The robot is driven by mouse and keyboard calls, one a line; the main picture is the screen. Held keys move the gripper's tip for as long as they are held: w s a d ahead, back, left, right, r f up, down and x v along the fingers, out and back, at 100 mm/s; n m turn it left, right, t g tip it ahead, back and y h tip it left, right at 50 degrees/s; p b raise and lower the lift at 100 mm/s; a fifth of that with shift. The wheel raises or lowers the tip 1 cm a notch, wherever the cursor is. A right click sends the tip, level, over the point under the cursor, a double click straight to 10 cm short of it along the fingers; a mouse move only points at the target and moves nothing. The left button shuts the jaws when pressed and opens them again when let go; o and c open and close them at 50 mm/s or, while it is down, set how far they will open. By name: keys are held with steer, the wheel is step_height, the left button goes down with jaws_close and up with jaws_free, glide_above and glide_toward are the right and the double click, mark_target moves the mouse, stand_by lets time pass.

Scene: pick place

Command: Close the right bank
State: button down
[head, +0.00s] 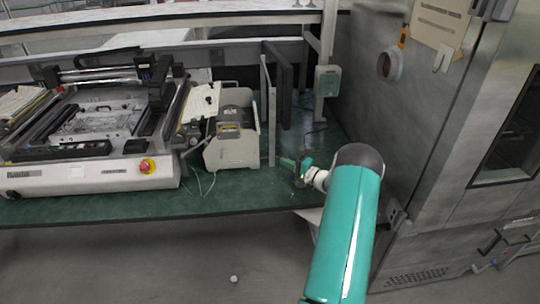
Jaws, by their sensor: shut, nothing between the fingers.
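Nothing in view is plainly marked as a right bank, so I cannot tell which thing it is. My teal arm reaches up from the lower right to the bench. My gripper (289,163) is small in the head view, low over the right part of the green bench top (235,200). It looks shut with nothing held. A pale upright panel (264,105) and a dark upright panel (283,75) stand just behind and left of it. I cannot tell whether the gripper touches the pale panel.
A beige device (232,140) stands left of the panels. A large flat machine (90,172) with a red button (147,166) fills the bench's left. A grey metal cabinet (430,120) stands close at the right. A small white ball (234,279) lies on the floor.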

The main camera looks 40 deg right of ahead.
glide_toward(247, 152)
steer(key=w+d, duration=0.3)
steer(key=w, duration=0.1)
steer(key=shift+d+f, duration=0.1)
steer(key=shift+d, duration=0.3)
steer(key=w+a, duration=0.2)
steer(key=a, duration=0.1)
steer(key=w+a, duration=0.1)
steer(key=a, duration=0.1)
steer(key=shift+w, duration=0.15)
